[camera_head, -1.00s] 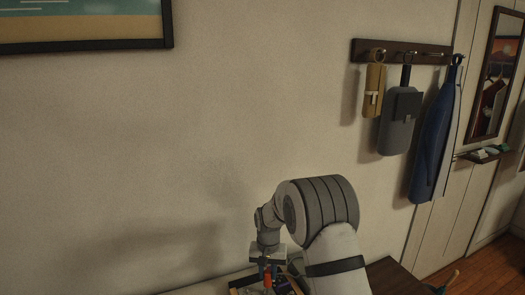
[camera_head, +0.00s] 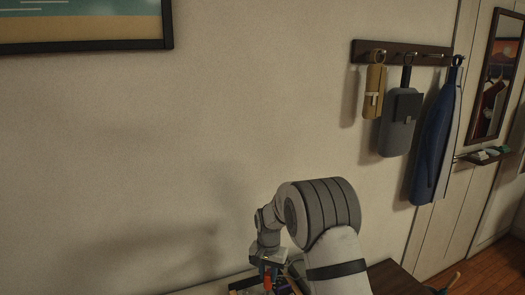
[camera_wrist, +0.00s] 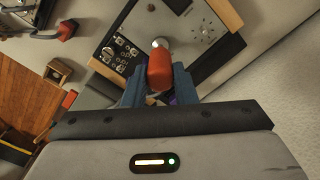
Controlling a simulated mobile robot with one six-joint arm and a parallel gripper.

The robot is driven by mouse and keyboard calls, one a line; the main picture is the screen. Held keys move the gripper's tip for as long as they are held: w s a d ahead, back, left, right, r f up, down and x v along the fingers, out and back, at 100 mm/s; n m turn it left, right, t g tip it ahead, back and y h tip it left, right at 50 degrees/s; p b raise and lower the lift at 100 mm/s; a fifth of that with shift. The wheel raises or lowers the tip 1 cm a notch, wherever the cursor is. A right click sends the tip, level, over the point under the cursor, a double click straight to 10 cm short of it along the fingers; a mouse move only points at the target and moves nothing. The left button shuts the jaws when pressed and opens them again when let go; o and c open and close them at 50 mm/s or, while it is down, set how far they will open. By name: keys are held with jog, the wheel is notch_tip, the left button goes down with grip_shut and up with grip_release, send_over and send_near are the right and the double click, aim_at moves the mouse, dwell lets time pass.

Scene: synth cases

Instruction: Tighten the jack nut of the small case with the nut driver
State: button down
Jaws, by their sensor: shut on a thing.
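My gripper (camera_wrist: 160,76) is shut on the nut driver (camera_wrist: 160,68), whose orange-red handle stands between the two blue fingers in the wrist view. A pale round end of the driver shows past the handle. Beyond it lies a wood-edged case (camera_wrist: 190,32) with a grey panel and a dark section (camera_wrist: 118,50) carrying several knobs or jacks. I cannot tell whether this is the small case. The jack nut cannot be made out, nor whether the driver touches anything. In the head view my gripper (camera_head: 267,266) and the driver (camera_head: 267,283) are at the bottom edge.
A plain wall (camera_head: 200,150) stands behind my arm. A rack (camera_head: 410,52) with a yellow pouch, grey bag and blue garment hangs at upper right. In the wrist view a small wooden box (camera_wrist: 58,72) and a red-topped item (camera_wrist: 67,30) lie left of the case.

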jog(key=shift+w+r+p, duration=0.25)
jog(key=shift+r+p, duration=0.05)
jog(key=shift+r, duration=0.4)
jog(key=shift+r+p, duration=0.7)
jog(key=shift+r, duration=0.65)
jog(key=shift+s+r, duration=0.3)
jog(key=shift+r, duration=0.15)
jog(key=shift+w, duration=0.15)
